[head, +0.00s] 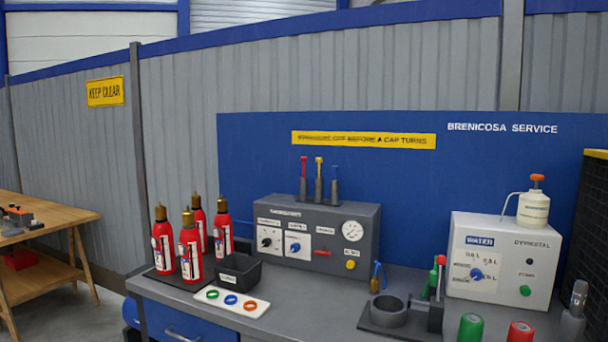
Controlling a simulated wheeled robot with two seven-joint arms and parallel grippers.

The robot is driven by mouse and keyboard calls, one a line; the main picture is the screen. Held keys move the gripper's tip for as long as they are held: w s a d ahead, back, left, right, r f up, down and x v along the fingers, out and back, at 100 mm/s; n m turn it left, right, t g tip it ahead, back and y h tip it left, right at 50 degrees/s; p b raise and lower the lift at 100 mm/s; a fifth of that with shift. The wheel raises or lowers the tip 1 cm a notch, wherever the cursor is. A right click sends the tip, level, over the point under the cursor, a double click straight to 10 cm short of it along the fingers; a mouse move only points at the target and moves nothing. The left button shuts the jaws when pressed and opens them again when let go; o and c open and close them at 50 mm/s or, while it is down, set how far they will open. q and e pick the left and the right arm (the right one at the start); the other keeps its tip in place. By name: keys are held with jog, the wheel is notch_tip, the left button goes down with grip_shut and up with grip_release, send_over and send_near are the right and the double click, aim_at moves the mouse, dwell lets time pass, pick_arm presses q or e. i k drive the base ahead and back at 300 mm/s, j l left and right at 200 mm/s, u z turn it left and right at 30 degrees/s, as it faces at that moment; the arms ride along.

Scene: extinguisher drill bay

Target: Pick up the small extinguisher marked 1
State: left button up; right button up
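Several small red extinguishers with brass-coloured tops stand upright, close together, on a dark tray (168,279) at the left end of the grey bench. Two stand in front, a left one (163,245) and a right one (190,250). Two stand behind, one (197,222) partly hidden by the front ones and one (223,228) at the right. Their white labels are too small to read, so I cannot tell which is marked 1. Neither of my grippers is in view.
A black bin (240,273) and a white card with coloured rings (232,302) sit right of the extinguishers. Behind is a grey control box (335,238). A round holder (390,312) and a white water unit (500,262) stand farther right. The front middle of the bench is clear.

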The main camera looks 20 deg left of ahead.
aim_at(189, 248)
jog(key=u, duration=1.4)
jog(key=i+j, duration=0.1)
jog(key=i, duration=0.5)
jog(key=i+j+z, duration=0.1)
jog(key=i, duration=0.45)
